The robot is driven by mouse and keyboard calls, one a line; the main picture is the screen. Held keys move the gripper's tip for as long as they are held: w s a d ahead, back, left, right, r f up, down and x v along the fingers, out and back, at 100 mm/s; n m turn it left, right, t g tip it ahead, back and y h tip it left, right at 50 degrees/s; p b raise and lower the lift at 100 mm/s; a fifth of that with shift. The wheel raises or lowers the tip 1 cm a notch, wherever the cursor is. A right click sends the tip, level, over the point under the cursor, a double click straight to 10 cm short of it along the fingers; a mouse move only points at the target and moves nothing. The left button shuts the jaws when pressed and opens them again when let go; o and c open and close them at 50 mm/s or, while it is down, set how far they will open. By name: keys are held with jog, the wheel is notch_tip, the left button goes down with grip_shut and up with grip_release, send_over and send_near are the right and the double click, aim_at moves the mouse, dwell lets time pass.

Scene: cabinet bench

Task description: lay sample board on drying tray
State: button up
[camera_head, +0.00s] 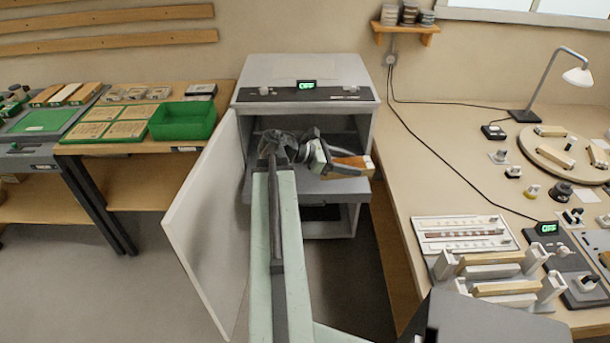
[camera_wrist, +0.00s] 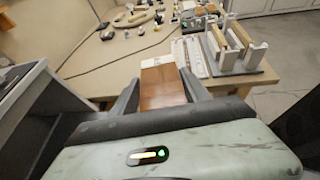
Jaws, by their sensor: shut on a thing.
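The sample board is a small brown board with a pale end; it shows in the head view (camera_head: 349,164) and the wrist view (camera_wrist: 163,86). My gripper (camera_head: 333,162) is shut on it, with one dark finger on each side in the wrist view (camera_wrist: 162,92). The board points right, in front of the open grey cabinet (camera_head: 361,110). A grey shelf or tray (camera_head: 335,188) lies below it inside the cabinet opening. I cannot tell whether this is the drying tray. My arm hides part of the cabinet inside.
The white cabinet door (camera_head: 205,215) stands open to the left. A green bin (camera_head: 183,121) and flat boards (camera_head: 110,129) are on the left table. The right bench (camera_head: 430,150) holds a lamp (camera_head: 545,85), a white rack (camera_head: 463,235) and board holders (camera_head: 490,275).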

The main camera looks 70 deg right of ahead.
jog(key=shift+s+d+f, duration=0.1)
jog(key=shift+s+f, duration=0.05)
jog(key=shift+f, duration=0.05)
jog(key=w+d+f+n+t+h+b, duration=0.2)
jog(key=d+f+b, duration=0.2)
jog(key=f+b, duration=0.3)
jog(key=w+d+f+n+t+h+b, duration=0.2)
jog(key=w+d+f+n+b, duration=0.1)
jog(key=d+f+b, duration=0.2)
jog(key=w+d+f+n+t+h+b, duration=0.2)
jog(key=d+f+b, duration=0.3)
jog(key=f+b, duration=0.5)
jog(key=shift+w+d+n, duration=0.15)
jog(key=shift+d+n, duration=0.05)
jog(key=shift+n, duration=0.1)
jog(key=b, duration=0.2)
send_over(308, 176)
jog(key=shift+f, duration=0.7)
notch_tip(308, 176, down, 4)
jog(key=b, duration=0.3)
jog(key=shift+b, duration=0.35)
jog(key=shift+r, duration=0.25)
jog(key=shift+f, duration=0.2)
jog(key=o, duration=1.5)
jog(key=shift+r, duration=0.1)
